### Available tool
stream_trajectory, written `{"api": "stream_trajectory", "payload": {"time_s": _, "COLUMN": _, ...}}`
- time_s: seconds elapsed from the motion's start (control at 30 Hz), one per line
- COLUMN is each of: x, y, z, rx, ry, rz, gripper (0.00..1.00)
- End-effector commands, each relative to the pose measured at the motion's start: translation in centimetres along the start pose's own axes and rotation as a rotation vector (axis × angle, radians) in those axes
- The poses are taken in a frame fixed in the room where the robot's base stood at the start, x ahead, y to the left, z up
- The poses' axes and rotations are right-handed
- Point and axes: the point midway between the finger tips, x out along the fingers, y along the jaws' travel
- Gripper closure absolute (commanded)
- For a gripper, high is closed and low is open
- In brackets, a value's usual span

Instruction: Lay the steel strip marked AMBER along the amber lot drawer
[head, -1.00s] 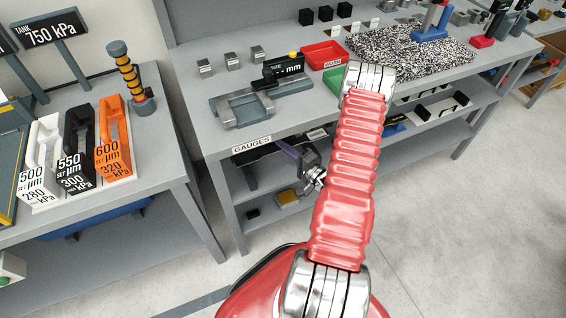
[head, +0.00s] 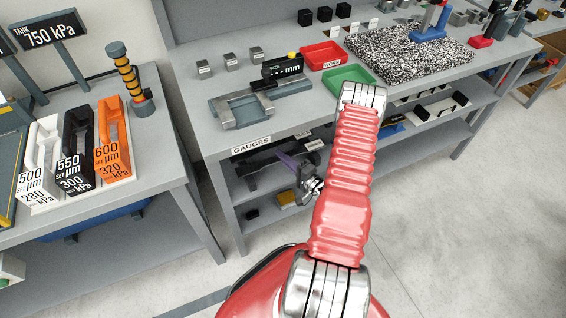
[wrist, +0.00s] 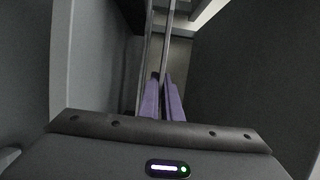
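My gripper (head: 290,160) reaches in under the top of the bench with the GAUGES label, in the head view. Its purple fingers point away into the shelf space. In the wrist view the two fingers (wrist: 163,98) lie close together with a dark narrow gap; whether anything thin is between them cannot be made out. I cannot pick out a steel strip marked AMBER or an amber lot drawer in either view. A small yellowish block (head: 286,198) sits on the lower shelf below the gripper; its marking is unreadable.
The bench top (head: 215,140) is close above my gripper, and grey walls and rails crowd the wrist view. A gauge fixture (head: 250,103), a red tray (head: 323,55) and a green tray (head: 349,78) stand on top. An orange holder (head: 112,140) stands at left. Open floor is at right.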

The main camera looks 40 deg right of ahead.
Motion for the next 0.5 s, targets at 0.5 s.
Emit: {"api": "stream_trajectory", "payload": {"time_s": 0.5, "x": 0.0, "y": 3.4, "z": 0.1, "rx": -0.001, "ry": -0.001, "rz": -0.002, "gripper": 1.0}}
